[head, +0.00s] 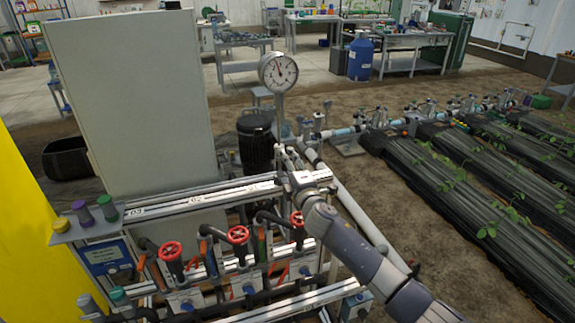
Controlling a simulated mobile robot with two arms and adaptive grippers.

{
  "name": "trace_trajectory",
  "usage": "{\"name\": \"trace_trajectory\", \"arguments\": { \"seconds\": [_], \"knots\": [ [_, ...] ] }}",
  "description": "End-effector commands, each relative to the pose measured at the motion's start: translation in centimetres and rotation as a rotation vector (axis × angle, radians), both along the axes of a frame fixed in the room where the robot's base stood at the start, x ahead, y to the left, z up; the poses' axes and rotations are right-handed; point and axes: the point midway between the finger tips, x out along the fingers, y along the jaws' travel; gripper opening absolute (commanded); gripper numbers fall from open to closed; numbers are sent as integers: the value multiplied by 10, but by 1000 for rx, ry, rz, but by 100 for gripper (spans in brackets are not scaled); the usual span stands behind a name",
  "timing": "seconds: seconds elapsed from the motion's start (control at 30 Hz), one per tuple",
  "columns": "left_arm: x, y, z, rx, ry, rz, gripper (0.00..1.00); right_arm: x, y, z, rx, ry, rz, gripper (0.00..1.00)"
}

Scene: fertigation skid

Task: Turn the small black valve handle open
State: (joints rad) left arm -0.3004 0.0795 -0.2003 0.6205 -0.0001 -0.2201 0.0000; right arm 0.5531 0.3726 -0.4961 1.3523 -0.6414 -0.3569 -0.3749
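My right arm reaches in from the lower right, and my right gripper (282,162) is at the skid's upper rail, below the round gauge. It is small and partly hidden by its own wrist, so its opening and any contact do not show. I cannot make out the small black valve handle for certain; it may be hidden behind the gripper or wrist. Three red handwheels (238,234) sit on the skid's front, among black pipes, left of my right forearm. My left gripper is not in view.
A pressure gauge (278,71) stands on a post behind the gripper. A large grey cabinet (130,95) blocks the left rear, and a black canister (256,140) stands beside it. A white pipe (352,212) runs right of the skid. Planted beds (470,170) fill the right.

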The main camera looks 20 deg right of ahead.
Motion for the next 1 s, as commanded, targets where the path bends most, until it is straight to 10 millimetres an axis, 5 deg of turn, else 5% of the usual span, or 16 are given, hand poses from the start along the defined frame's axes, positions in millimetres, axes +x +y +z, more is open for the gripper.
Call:
{"name": "trace_trajectory", "arguments": {
  "seconds": [0.6, 0.63, 0.7, 1.0],
  "knots": [
    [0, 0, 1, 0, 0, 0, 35, 0, 0, -1, -41, 1, 1, 29],
    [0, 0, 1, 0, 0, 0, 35, 0, 0, -1, -41, 1, 1, 60],
    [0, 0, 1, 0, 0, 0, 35, 0, 0, -1, -40, 1, 1, 73],
    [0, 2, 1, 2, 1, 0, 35, 0, 0, 0, -38, 0, 0, 73]
  ]
}}
